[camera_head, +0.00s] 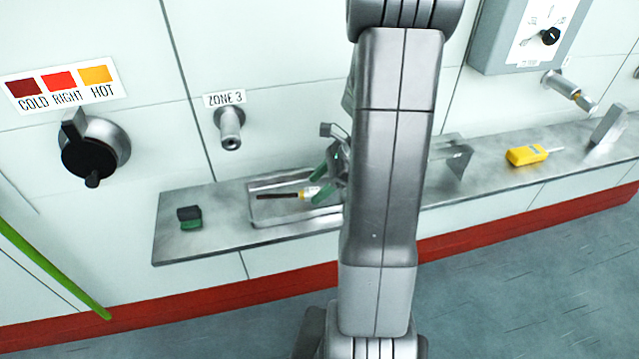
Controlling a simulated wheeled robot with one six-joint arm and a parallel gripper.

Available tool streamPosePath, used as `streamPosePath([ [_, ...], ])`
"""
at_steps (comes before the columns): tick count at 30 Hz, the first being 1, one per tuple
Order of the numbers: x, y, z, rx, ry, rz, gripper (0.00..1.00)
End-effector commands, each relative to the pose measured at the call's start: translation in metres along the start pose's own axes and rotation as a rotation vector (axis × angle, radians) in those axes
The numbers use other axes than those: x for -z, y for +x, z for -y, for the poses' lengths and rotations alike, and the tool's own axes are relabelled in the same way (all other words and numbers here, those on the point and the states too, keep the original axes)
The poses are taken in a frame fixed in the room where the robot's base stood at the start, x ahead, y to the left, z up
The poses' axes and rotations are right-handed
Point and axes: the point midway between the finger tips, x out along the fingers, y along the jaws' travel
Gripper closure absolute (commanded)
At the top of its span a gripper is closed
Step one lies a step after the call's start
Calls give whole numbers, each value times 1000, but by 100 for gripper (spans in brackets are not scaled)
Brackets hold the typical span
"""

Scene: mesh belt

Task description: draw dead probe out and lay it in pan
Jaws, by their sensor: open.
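The probe (278,196), a dark thin rod with a white and yellow collar, lies level in or just over the shallow metal pan (280,214) on the wall shelf. Its dark end points left. My gripper (322,184) is open, its green-padded fingertips on either side of the probe's collar end. I cannot tell whether they touch it. My arm hides the pan's right part and whatever lies behind it. The ZONE 3 fitting (230,128) on the wall above shows no probe sticking out of it.
The steel shelf (225,242) carries a green and black block (190,217) at left, a metal bracket (452,155) and a yellow handheld meter (527,154) at right.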

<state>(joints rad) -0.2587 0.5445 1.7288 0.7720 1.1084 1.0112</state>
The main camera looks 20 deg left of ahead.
Motion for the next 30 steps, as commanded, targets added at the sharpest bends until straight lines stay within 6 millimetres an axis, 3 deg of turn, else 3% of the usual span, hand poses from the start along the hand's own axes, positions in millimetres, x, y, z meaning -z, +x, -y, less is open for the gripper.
streamPosePath([
  [5, 0, -13, 1, 4, 0, -1, 44],
  [15, 0, -88, 1, 6, -1, -2, 44],
  [21, 0, -123, 0, 3, 1, -1, 44],
  [30, 0, -138, 0, 0, 1, 0, 44],
])
